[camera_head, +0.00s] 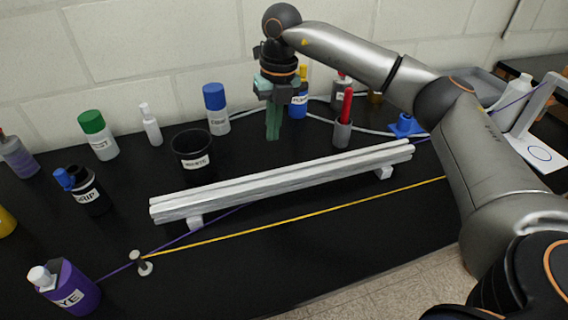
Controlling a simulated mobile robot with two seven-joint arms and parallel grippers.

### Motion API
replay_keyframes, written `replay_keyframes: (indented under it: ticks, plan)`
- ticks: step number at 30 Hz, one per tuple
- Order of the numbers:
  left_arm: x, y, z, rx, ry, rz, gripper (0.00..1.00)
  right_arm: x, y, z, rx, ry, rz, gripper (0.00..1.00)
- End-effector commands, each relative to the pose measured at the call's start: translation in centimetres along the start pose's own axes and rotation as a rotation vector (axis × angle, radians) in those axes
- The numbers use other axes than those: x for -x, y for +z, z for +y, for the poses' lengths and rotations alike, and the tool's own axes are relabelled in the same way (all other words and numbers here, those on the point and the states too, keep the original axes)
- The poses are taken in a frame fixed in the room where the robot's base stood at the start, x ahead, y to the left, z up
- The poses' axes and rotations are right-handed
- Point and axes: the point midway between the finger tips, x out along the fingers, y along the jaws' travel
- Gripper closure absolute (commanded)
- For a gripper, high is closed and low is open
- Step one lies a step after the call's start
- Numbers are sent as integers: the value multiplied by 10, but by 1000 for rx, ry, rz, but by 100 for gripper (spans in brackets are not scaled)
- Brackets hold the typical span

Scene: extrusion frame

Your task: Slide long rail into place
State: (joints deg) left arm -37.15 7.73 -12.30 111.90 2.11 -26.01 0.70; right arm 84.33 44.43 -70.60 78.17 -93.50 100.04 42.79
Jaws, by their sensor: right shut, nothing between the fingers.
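Long silver rails (285,182) lie side by side on the black bench, slanting up toward the right. They rest on small light blocks, one near the left end (195,221) and one near the right end (384,172). My right gripper (273,136) hangs just behind the rails near their middle, pointing down. Its green fingers are shut together with nothing between them. The fingertips are apart from the rails, as far as this view shows. My left gripper is not in view.
A black cup (192,166), a blue-capped bottle (215,108) and a green-capped bottle (98,134) stand behind the rails. A grey holder with a red marker (344,115) is right of my gripper. A yellow cord (300,215) crosses in front, tied near a small post (140,262). A purple bottle (66,287) is front left.

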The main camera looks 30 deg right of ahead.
Motion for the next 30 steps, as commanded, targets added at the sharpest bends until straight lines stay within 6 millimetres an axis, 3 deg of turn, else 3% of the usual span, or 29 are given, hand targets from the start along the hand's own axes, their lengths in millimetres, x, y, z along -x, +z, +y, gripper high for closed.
replay_keyframes:
  ticks: [1, 3, 8, 21, 30]
  plan:
    - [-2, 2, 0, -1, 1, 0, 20, 5, 2, -15, -32, -45, -1, 100]
    - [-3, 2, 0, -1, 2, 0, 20, 10, 2, -27, -58, -84, 2, 100]
    - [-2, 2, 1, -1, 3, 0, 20, 3, 1, -34, -69, -103, 8, 100]
    - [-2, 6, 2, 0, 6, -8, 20, -88, -1, -42, -66, -100, 11, 100]
    - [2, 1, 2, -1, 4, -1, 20, -86, -31, -39, -63, -98, 6, 100]
